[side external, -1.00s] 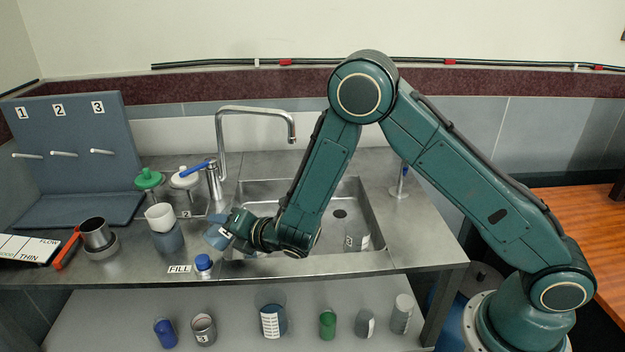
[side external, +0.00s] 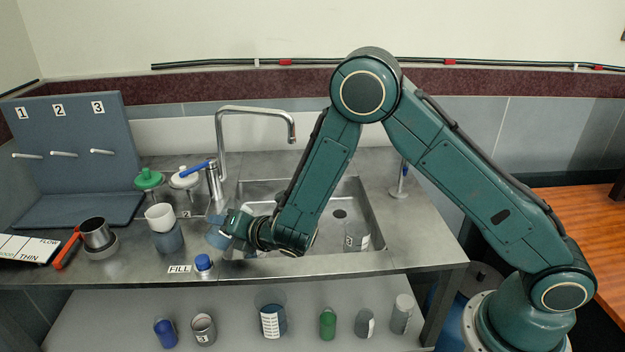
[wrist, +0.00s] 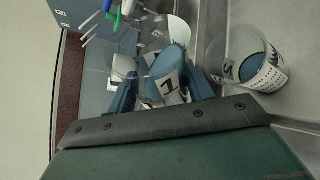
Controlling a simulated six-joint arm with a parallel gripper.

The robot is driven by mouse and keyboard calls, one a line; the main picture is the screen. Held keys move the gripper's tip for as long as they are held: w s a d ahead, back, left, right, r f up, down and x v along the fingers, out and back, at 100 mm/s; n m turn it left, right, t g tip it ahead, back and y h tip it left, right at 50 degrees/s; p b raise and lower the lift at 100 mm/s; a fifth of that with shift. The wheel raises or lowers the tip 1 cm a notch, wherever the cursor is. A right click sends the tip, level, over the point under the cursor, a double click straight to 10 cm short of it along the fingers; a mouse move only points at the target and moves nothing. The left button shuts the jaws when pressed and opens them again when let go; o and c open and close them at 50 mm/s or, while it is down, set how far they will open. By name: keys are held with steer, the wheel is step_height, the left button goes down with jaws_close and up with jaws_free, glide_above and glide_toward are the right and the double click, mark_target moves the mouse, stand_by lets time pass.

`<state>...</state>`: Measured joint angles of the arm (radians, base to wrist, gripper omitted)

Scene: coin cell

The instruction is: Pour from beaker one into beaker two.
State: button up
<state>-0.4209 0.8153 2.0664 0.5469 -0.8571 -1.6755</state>
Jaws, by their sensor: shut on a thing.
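Beaker one (wrist: 172,88), with a black 1 on its white label and blue contents, is held in my gripper (side external: 236,226). My gripper is shut on it, above the counter near the left edge of the sink. The beaker looks tilted, and its rim is hard to make out. A clear beaker (side external: 355,238) with a mark like a 2 stands in the sink. In the wrist view, a clear beaker (wrist: 258,66) with blue contents, a printed label and a partly readable digit is at the right. I cannot tell whether these are the same beaker.
A blue cup (side external: 168,240) with a white cup on it stands left of my gripper. The tap (side external: 222,150) rises behind. A peg board (side external: 65,150) stands at left. Several vessels line the lower shelf (side external: 240,335).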

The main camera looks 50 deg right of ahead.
mark_target(211, 234)
steer(key=shift+r, duration=0.1)
steer(key=shift+a+r+n+h, duration=0.1)
steer(key=shift+r+n+h, duration=0.05)
steer(key=shift+n+h, duration=0.2)
stand_by(0.4)
steer(key=shift+r+n, duration=0.15)
steer(key=shift+n, duration=0.2)
steer(key=a+n+h, duration=0.1)
steer(key=a+r+n+h, duration=0.1)
steer(key=a+r+n+g+h, duration=0.1)
steer(key=shift+w+a+n, duration=0.15)
steer(key=shift+w+n, duration=0.15)
steer(key=shift+w, duration=0.05)
steer(key=shift+a+f+n+h, duration=0.35)
steer(key=shift+n+h, duration=0.2)
steer(key=shift+n, duration=0.15)
steer(key=shift+r, duration=3.05)
steer(key=shift+d, duration=0.15)
